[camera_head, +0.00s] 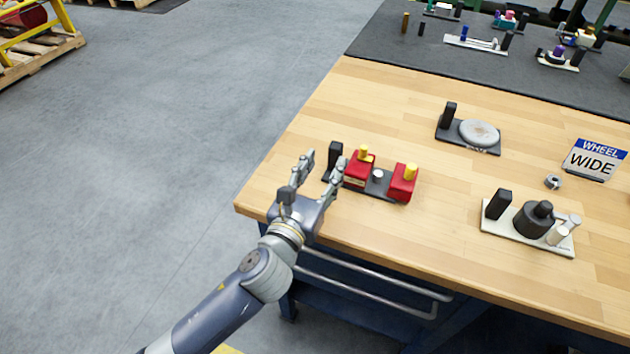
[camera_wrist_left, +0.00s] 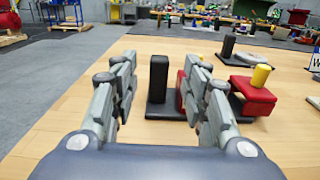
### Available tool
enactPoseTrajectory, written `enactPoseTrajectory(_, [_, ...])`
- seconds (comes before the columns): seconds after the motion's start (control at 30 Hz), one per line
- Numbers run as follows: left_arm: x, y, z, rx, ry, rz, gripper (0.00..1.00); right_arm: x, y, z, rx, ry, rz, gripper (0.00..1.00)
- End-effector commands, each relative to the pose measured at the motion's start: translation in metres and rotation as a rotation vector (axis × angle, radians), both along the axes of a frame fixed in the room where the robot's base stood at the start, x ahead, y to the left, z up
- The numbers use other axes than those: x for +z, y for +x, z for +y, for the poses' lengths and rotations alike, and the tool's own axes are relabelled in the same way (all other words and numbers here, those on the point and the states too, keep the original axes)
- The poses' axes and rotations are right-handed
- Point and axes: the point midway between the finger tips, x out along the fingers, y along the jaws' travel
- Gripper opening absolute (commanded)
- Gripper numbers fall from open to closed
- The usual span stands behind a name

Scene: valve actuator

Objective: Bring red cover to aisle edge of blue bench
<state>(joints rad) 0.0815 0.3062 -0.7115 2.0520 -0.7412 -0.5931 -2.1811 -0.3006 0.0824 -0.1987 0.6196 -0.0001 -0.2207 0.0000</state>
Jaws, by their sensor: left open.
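A fixture with two red blocks (camera_head: 359,171) (camera_head: 402,187), each with a yellow knob, stands on a dark base plate near the bench's front-left corner. A black upright post (camera_head: 335,154) rises at the plate's left end. My left gripper (camera_head: 322,161) is open and empty, just left of the red blocks. In the left wrist view, the post (camera_wrist_left: 158,78) shows between the fingers, seemingly ahead of them; one red block (camera_wrist_left: 255,95) shows at right, while the other is mostly hidden behind a finger. The bench (camera_head: 395,100) has a wooden top and dark blue frame. My right gripper is not in view.
A dark mat (camera_head: 440,58) with several fixtures lies behind. The left bench edge is clear.

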Motion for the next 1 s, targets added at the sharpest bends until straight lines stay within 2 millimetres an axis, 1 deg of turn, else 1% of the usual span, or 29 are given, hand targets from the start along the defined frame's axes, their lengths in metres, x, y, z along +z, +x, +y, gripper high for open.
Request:
enactPoseTrajectory(0.03, [-0.001, -0.009, 0.003, -0.001, 0.001, 0.001, 0.42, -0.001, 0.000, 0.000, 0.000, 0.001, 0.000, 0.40])
enactPoseTrajectory(0.1, [-0.001, -0.019, 0.006, -0.001, 0.000, 0.001, 0.42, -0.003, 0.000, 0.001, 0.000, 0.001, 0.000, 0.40])
enactPoseTrajectory(0.2, [-0.001, -0.029, 0.010, 0.000, 0.001, 0.000, 0.42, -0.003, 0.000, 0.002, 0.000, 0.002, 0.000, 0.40])
enactPoseTrajectory(0.3, [0.000, -0.035, 0.011, 0.000, -0.001, -0.001, 0.42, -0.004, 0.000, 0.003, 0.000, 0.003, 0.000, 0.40])
enactPoseTrajectory(0.87, [0.001, -0.036, 0.012, 0.001, 0.000, -0.001, 0.42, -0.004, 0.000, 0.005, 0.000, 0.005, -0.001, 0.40])
enactPoseTrajectory(1.0, [0.000, -0.036, 0.012, 0.000, 0.000, -0.001, 0.42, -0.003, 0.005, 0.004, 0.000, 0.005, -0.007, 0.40])
